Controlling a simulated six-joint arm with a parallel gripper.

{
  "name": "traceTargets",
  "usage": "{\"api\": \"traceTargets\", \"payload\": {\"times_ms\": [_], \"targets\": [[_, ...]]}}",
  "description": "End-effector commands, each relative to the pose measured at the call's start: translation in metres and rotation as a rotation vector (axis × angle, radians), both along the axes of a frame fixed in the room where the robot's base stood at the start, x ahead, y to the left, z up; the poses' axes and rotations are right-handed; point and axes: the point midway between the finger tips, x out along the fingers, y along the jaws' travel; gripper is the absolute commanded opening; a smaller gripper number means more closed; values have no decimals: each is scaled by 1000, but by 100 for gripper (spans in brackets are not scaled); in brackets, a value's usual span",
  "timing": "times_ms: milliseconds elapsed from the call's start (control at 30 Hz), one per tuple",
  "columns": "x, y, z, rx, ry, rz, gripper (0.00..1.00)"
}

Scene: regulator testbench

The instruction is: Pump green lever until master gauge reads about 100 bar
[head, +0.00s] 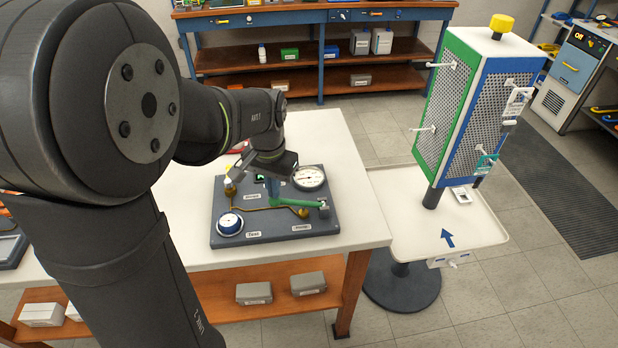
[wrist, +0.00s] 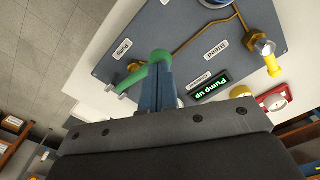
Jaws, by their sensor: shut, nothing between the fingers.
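The green lever (head: 297,203) lies across the right half of the dark test board (head: 268,240), above the label "Pump". My gripper (head: 273,192) points down at the board, shut and empty, at the lever's left end. In the wrist view the lever (wrist: 140,72) ends right at the blue fingertips (wrist: 161,72); I cannot tell whether they touch it. The white-faced gauge (head: 309,178), apparently the master, stands behind the lever; its reading is too small to tell.
A brass fitting with a yellow handle (wrist: 270,62) stands by the label "Bleed". A perforated tool stand (head: 480,105) rises to the right of the white table (head: 345,150).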

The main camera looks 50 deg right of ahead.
Motion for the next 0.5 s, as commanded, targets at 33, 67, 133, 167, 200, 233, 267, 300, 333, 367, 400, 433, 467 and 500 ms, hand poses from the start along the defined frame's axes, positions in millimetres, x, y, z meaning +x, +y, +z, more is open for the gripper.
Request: {"api": "traceTargets", "payload": {"times_ms": [33, 67, 133, 167, 200, 233, 267, 300, 333, 367, 400, 433, 467, 500], "targets": [[0, 0, 0, -1, 0, 0, 0], [0, 0, 0, -1, 0, 0, 0], [0, 0, 0, 0, 0, 0, 0], [0, 0, -1, 0, 0, 0, 0], [0, 0, -1, 0, 0, 0, 0], [0, 0, -1, 0, 0, 0, 0], [0, 0, -2, 0, 0, 0, 0], [0, 0, -3, 0, 0, 0, 0], [0, 0, -3, 1, 0, 0, 0], [0, 0, -3, 1, 0, 0, 0], [0, 0, -4, 1, 0, 0, 0], [0, 0, -4, 1, 0, 0, 0], [0, 0, -5, 1, 0, 0, 0], [0, 0, -5, 1, 0, 0, 0]]}}
